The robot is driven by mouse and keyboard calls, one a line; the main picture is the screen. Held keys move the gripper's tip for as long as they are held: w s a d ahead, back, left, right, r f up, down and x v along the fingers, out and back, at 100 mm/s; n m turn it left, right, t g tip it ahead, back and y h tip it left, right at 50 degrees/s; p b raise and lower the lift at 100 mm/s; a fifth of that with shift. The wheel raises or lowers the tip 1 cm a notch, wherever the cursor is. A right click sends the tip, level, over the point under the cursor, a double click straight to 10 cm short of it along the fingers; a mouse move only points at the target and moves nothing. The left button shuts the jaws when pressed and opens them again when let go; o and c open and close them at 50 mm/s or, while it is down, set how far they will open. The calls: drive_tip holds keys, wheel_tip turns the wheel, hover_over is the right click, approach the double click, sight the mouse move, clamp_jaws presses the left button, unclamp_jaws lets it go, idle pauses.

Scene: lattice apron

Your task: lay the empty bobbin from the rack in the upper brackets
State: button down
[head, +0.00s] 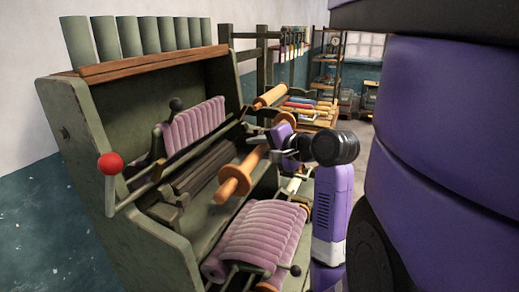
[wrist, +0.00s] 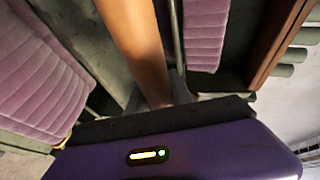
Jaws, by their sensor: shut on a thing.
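The empty bobbin (head: 238,180) is a bare orange-brown wooden spool with round flanges. It is held slanting over the green machine, between the upper and lower purple rolls. My gripper (head: 275,152) is shut around its barrel, towards its far end. In the wrist view the bobbin (wrist: 138,45) runs from the top edge down into the jaws. A dark bracket-like part (head: 172,208) shows on the machine's near side, below and left of the bobbin. I cannot tell for sure which parts are the upper brackets, and the far one is hidden.
The upper purple roll (head: 192,125) and the lower purple roll (head: 255,243) flank the bobbin. Behind my arm stands a rack (head: 297,118) with coloured spools and a wooden bobbin (head: 270,97).

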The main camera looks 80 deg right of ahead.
drive_tip(key=w+d+f+b, duration=0.1)
drive_tip(key=w+d, duration=0.3)
drive_tip(key=w, duration=0.9)
drive_tip(key=shift+w+d+b, duration=0.15)
drive_tip(key=shift+w+b, duration=0.2)
drive_tip(key=shift+b, duration=0.35)
drive_tip(key=shift+f, duration=0.1)
drive_tip(key=shift+s+a+p, duration=0.2)
drive_tip(key=shift+p, duration=0.35)
drive_tip(key=shift+f, duration=0.1)
idle(0.7)
drive_tip(key=shift+f+b, duration=0.3)
drive_tip(key=shift+f, duration=0.05)
drive_tip(key=shift+f+b, duration=0.35)
drive_tip(key=shift+f, duration=0.45)
drive_tip(key=shift+f, duration=0.1)
